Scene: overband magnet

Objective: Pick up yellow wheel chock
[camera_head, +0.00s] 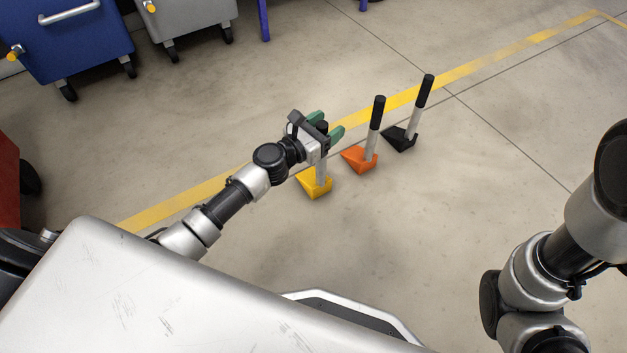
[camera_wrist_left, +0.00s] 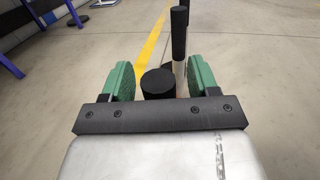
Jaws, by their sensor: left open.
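The yellow wheel chock (camera_head: 317,187) stands on the floor with its handle upright. My left gripper (camera_head: 327,126) is at the top of that handle, with its green fingers open. In the left wrist view, a black handle top (camera_wrist_left: 157,82) shows between the two open fingers, with a gap to each side. The left gripper hides part of the yellow chock's handle in the head view. My right arm shows at the right of the head view, but its gripper is out of view.
An orange chock (camera_head: 360,158) and a black chock (camera_head: 399,139) stand in a row to the right, their handles upright. A yellow floor line (camera_head: 180,207) runs behind them. A blue cart (camera_head: 70,45) and a grey cart (camera_head: 190,18) stand at the back left. Floor on the right is clear.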

